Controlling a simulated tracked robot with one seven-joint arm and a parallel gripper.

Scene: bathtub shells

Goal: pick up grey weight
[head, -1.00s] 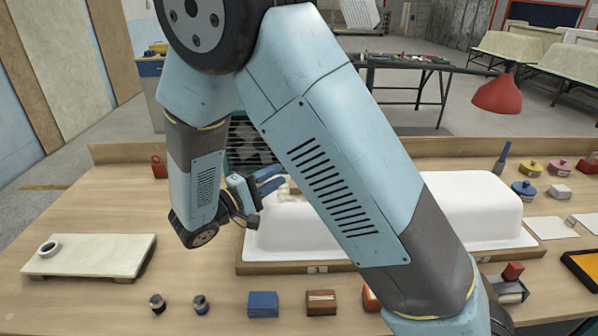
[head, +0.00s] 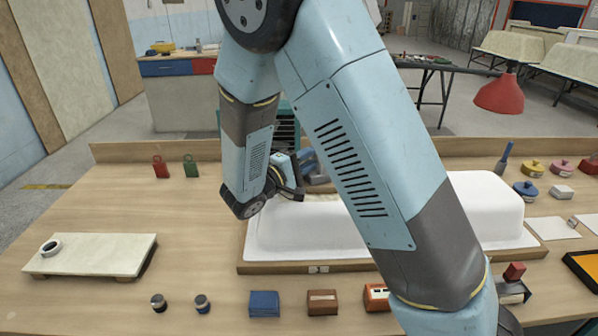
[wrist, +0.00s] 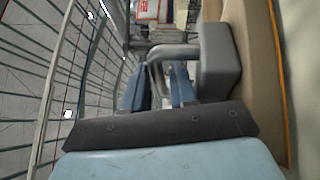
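The grey weight (wrist: 218,62) is a block with a bent bar handle (wrist: 172,50), in the wrist view just right of my fingers. My gripper (wrist: 158,82) has its two blue fingers apart, and the handle bends down into the gap between them. I cannot tell whether the fingers touch the handle. In the head view my gripper (head: 308,163) is behind the white tub shell, partly hidden by my arm.
A red weight (head: 160,168) and a green weight (head: 190,167) stand at the back left of the bench. The white tub shell (head: 300,235) lies in front of my gripper. A pale board (head: 95,255) is at left. A red lamp (head: 500,95) hangs at right.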

